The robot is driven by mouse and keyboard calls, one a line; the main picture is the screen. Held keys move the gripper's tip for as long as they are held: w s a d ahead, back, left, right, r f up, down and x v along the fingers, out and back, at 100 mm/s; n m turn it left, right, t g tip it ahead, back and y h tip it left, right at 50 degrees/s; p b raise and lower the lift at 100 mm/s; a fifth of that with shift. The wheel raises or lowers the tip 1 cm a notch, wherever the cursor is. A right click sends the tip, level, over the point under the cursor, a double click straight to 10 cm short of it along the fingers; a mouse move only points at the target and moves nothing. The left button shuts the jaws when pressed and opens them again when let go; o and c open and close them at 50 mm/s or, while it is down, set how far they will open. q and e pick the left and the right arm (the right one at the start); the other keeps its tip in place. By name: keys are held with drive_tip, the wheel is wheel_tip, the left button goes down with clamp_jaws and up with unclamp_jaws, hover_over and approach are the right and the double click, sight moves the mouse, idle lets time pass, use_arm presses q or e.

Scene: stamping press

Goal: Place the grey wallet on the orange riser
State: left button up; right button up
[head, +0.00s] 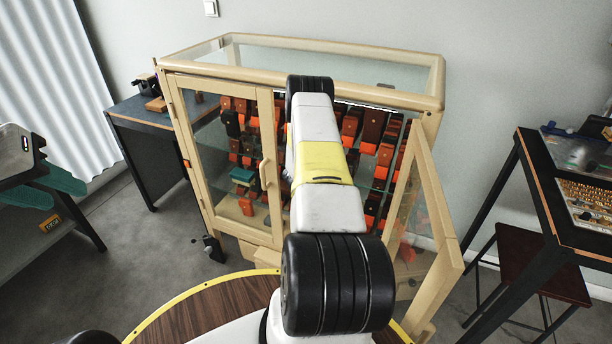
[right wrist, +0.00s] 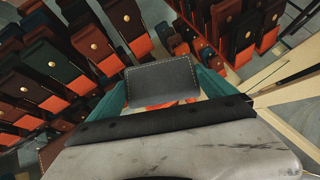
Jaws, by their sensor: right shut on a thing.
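The grey wallet (right wrist: 162,80), with pale stitching, is between the teal fingers of my right gripper (right wrist: 163,88) in the right wrist view. The gripper is shut on it. Orange shows just below the wallet's near edge; I cannot tell whether this is an orange riser or whether the wallet touches it. Several orange risers (right wrist: 140,47) carry dark wallets around it. In the head view my right arm reaches into the cabinet and hides its gripper and the grey wallet. My left gripper (head: 68,196) is at the far left, its teal fingers apart and empty.
The wooden cabinet (head: 340,58) has glass panels and shelves full of brown, black and green wallets. Its right door (head: 440,215) stands open beside my arm; the left door (head: 228,160) looks closed. A side table (head: 165,125) and a dark workbench (head: 545,200) flank it.

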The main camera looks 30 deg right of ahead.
drive_tip(key=shift+s+a+f, duration=0.15)
drive_tip(key=shift+s+f, duration=0.1)
drive_tip(key=shift+f, duration=0.35)
drive_tip(key=o, duration=1.2)
drive_tip(key=shift+c, duration=0.2)
drive_tip(key=shift+r, duration=0.35)
drive_tip(key=s+a+r, duration=0.1)
drive_tip(key=a, duration=0.5)
drive_tip(key=s+a+r, duration=0.1)
drive_tip(key=s+a, duration=0.1)
drive_tip(key=a, duration=0.5)
drive_tip(key=shift+s+a+r, duration=0.15)
drive_tip(key=shift+s+r, duration=0.1)
drive_tip(key=shift+r, duration=0.15)
